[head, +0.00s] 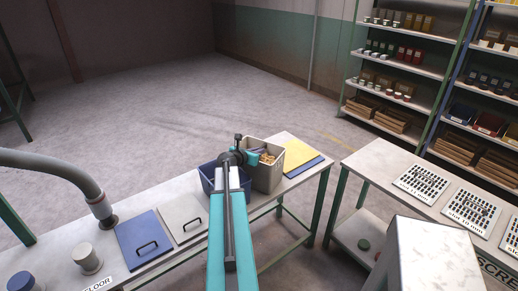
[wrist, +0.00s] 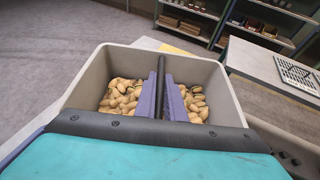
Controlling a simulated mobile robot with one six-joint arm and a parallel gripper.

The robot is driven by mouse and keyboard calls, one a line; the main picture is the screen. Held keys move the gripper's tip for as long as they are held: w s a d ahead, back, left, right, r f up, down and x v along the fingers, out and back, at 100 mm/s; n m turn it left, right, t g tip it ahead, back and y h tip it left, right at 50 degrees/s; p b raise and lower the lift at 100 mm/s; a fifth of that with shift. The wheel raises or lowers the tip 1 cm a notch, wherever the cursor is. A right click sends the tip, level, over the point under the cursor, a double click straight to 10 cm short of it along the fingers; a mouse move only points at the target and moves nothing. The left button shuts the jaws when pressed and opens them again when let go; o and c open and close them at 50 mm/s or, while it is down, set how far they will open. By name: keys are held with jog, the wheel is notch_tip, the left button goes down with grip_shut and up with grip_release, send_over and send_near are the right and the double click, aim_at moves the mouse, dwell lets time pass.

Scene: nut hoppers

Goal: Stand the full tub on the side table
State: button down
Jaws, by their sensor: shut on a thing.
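A pale grey tub (head: 267,178) holds pistachio-like nuts (head: 267,159) and is at the far right part of the long table (head: 185,205). In the wrist view the tub (wrist: 84,80) fills the middle, with nuts (wrist: 122,95) on both sides of a dark bar (wrist: 160,70) across it. My gripper (wrist: 163,95) is shut on this bar, its purple fingers on either side; in the head view my gripper (head: 258,157) is over the tub. The tub looks upright. I cannot tell whether its base touches the tabletop. Which table is the side table is not clear.
A blue tub (head: 206,182) stands left of the grey one, partly behind my arm. Yellow and blue sheets (head: 300,153) lie to the right. Blue and grey lidded panels (head: 145,240) are at left.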

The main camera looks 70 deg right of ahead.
jog(key=shift+r, duration=0.1)
dwell(0.3)
jog(key=c, duration=1.8)
grip_release()
jog(key=shift+c, duration=0.2)
jog(key=shift+a, duration=0.2)
jog(key=b+v, duration=0.3)
jog(key=v, duration=0.8)
jog(key=shift+a, duration=0.35)
jog(key=shift+w+r, duration=0.15)
jog(key=shift+r, duration=0.1)
